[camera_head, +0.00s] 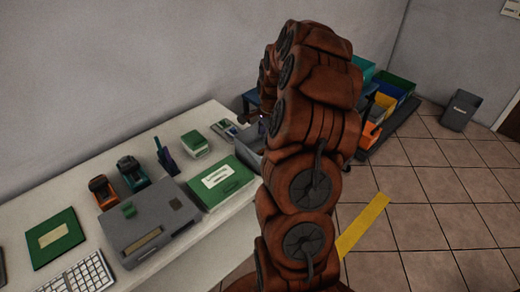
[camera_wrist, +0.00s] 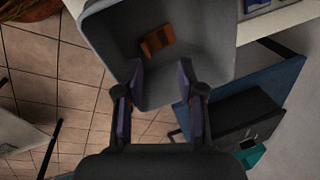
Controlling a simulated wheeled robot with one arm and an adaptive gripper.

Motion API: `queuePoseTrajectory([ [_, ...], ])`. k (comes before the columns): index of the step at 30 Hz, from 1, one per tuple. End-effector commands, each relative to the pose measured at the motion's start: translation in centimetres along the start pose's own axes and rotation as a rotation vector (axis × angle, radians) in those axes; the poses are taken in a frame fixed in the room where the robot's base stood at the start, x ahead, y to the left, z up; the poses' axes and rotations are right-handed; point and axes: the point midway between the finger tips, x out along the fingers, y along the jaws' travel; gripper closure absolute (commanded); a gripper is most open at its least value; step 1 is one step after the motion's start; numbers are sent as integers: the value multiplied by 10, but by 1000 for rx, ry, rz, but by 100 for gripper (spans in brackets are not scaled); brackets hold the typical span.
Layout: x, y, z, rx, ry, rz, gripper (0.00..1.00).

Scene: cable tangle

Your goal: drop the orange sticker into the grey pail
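A small orange piece with a darker band, which looks like the orange sticker (camera_wrist: 157,40), shows inside a grey open container in the wrist view. This container, which looks like the grey pail (camera_wrist: 218,45), fills the top middle of that view; part of a grey bin (camera_head: 246,142) also shows beside the white table's far end in the head view. My gripper (camera_wrist: 160,82) has its two dark purple fingers apart with nothing between them, over the pail's near side. In the head view my arm hides most of the gripper and the sticker.
The white table (camera_head: 200,262) holds a grey machine (camera_head: 150,222), green boxes, a keyboard (camera_head: 80,276) and staplers. Coloured bins (camera_head: 385,100) stand behind my arm. A dark grey bin (camera_head: 460,110) is on the tiled floor, with open floor and a yellow strip (camera_head: 362,225) at the right.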

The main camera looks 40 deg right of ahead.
Motion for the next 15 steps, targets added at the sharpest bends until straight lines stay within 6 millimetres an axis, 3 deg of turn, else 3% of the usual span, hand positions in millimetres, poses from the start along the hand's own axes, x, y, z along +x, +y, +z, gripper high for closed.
queuePoseTrajectory([
  [7,-16,-1,0,0,1,-4,62],
  [15,-65,-1,0,0,2,-5,62],
])
